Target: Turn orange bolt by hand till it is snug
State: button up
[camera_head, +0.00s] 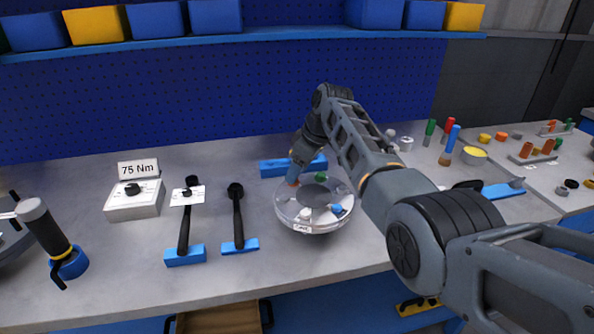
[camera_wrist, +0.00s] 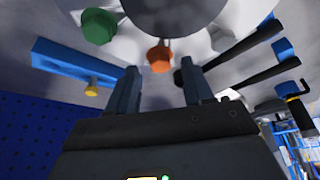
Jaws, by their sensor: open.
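The flanged shell (camera_head: 313,222) is a pale, round, glassy-looking part standing on the bench, with coloured bolts around its flange. The orange bolt (camera_wrist: 160,58) has a hex head and shows in the wrist view, just beyond my fingertips and roughly centred between them. My gripper (camera_wrist: 161,76) is open, with a finger on either side and nothing held. A green bolt (camera_wrist: 98,27) and a white bolt (camera_wrist: 222,38) flank the orange one. In the head view a blue bolt (camera_head: 337,209) sits at the near right of the flange. My gripper is over the shell's far left side.
Two black-handled tools in blue holders (camera_head: 185,257) (camera_head: 240,246) lie left of the shell, beside a box marked 75 Nm (camera_head: 135,205). A blue block (camera_head: 274,168) lies behind the shell. Red, green and blue upright tools stand to the right. The bench front is clear.

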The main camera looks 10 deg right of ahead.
jog(key=shift+w+a+f, duration=0.1)
jog(key=shift+a+f, duration=0.05)
jog(key=shift+f, duration=0.3)
grip_shut()
dwell(0.3)
